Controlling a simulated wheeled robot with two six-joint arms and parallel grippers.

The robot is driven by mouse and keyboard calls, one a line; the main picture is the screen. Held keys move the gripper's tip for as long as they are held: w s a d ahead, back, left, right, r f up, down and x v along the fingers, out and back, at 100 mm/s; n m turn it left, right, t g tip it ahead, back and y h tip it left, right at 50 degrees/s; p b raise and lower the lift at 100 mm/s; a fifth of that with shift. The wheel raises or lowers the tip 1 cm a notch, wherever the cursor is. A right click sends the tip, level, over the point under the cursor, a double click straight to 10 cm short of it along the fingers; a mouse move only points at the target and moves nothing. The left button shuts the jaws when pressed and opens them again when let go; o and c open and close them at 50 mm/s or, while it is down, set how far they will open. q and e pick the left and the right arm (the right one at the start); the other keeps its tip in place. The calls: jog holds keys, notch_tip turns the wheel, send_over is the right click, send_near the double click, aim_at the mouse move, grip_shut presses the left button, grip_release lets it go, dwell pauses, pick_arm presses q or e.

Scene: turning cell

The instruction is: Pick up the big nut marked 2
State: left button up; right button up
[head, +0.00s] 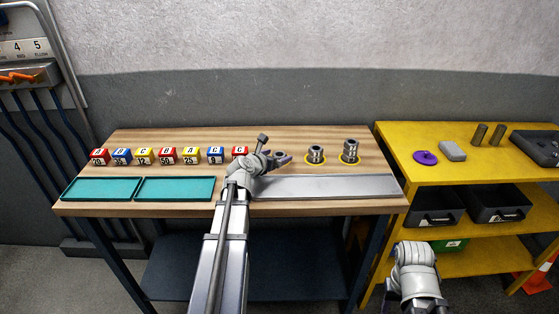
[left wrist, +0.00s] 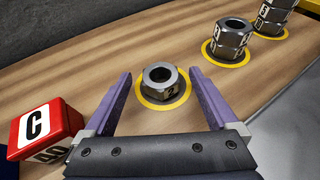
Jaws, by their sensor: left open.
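The big nut marked 2 (left wrist: 160,86) is a single dark metal hex nut with a round hole. It lies flat on a yellow ring on the wooden bench, with the 2 on a side face towards the camera. My left gripper (head: 276,158) is open. In the left wrist view its two purple fingers stand apart on the left and right of the nut, with visible gaps. In the head view the gripper largely hides the nut. My right arm shows at the lower right of the head view, but its fingers do not.
Two nut stacks (head: 315,154) (head: 350,150) stand on yellow rings to the right. A red block marked C (left wrist: 46,128) is left of the gripper. Teal trays (head: 176,189) lie at the front left. A grey metal plate (head: 330,187) lies along the front edge.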

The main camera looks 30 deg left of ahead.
pick_arm(q)
jog(key=shift+w+f, duration=0.25)
jog(key=shift+w, duration=0.25)
jog(key=shift+r, duration=0.1)
jog(key=shift+s, duration=0.1)
jog(key=shift+c, duration=0.4)
grip_shut()
